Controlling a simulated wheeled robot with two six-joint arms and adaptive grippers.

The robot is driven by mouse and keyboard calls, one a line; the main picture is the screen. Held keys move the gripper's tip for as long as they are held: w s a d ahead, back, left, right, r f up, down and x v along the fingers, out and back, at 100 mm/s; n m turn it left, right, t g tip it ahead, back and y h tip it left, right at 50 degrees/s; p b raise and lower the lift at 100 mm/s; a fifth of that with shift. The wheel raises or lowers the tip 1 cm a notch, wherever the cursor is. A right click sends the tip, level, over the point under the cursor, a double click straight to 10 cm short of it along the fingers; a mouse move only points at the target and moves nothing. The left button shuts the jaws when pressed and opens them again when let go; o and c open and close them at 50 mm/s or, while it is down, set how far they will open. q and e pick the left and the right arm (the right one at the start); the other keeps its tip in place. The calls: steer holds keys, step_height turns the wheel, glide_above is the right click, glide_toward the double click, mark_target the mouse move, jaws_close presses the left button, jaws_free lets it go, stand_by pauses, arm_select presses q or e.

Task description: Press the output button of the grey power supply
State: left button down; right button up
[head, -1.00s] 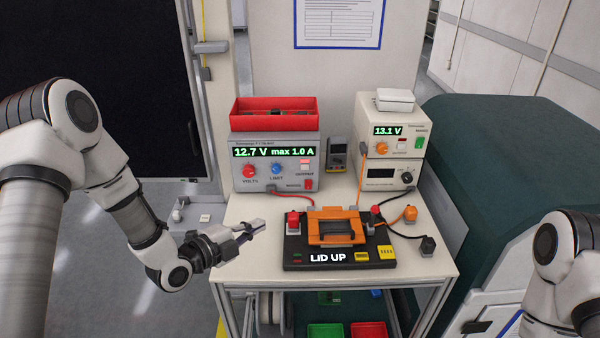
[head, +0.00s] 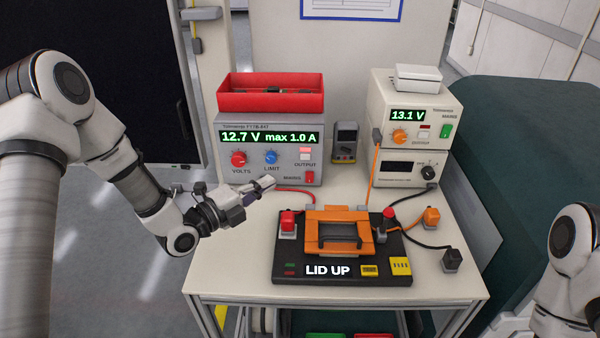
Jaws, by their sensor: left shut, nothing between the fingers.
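The grey power supply (head: 228,152) stands at the back left of the trolley top. Its display reads 12.7 V max 1.0 A. Its output button (head: 305,156) is a pale key above the OUTPUT label's right end, with a lit reddish lamp above it. A red volts knob (head: 238,159), a blue limit knob (head: 270,157) and a red mains switch (head: 309,177) share the front. My left gripper (head: 268,185) is shut and empty, in front of and below the supply's panel, left of the button. My right gripper is out of view; only my right arm shows at the right edge.
A red bin (head: 270,102) sits on the grey supply. A black fixture (head: 340,271) with an orange frame and LID UP display stands in front. A cream supply (head: 440,112) showing 13.1 V stands right, stacked on another unit. A multimeter (head: 346,140) is between. Cables cross the top.

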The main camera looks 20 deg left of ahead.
arm_select(q)
step_height(320, 180, down, 3)
steer(key=b, duration=0.1)
steer(key=p, duration=0.2)
glide_toward(310, 157)
steer(key=w+d, duration=0.1)
steer(key=d, duration=0.3)
steer(key=w, duration=0.2)
steer(key=w+a+p, duration=0.1)
steer(key=w, duration=0.1)
steer(key=shift+w, duration=0.2)
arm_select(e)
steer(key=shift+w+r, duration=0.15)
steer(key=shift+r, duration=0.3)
